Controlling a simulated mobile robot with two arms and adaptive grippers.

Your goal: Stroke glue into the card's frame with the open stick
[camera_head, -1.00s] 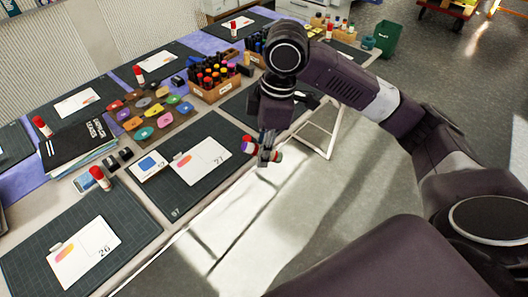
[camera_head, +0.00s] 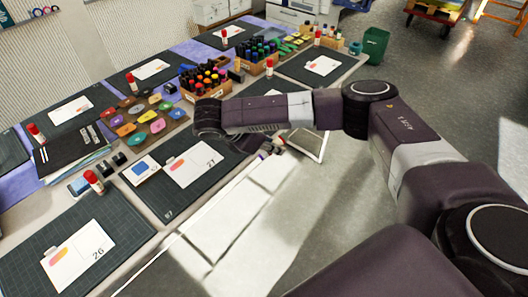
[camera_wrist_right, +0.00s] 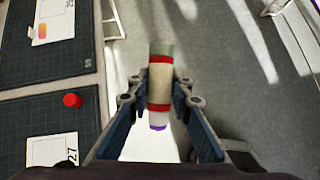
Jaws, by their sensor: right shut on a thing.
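My right gripper (camera_wrist_right: 160,100) is shut on the open glue stick (camera_wrist_right: 160,85), seen in the right wrist view. The stick has a cream body, red bands and a purple end pointing toward the bottom of that picture. In the head view the right gripper (camera_head: 272,149) is small and partly hidden behind my arm, off the table's front edge. A red cap (camera_wrist_right: 72,100) stands on the dark mat beside the card. The white card marked 27 (camera_head: 193,164) lies on its mat and shows partly in the wrist view (camera_wrist_right: 45,152). My left gripper is not in view.
A small card with a blue square (camera_head: 146,166) lies beside card 27. Another glue stick (camera_head: 94,182) stands between the front mats. A crate of markers (camera_head: 207,98) and colored pads (camera_head: 140,116) stand behind. Card 26 (camera_head: 78,256) lies at the front left.

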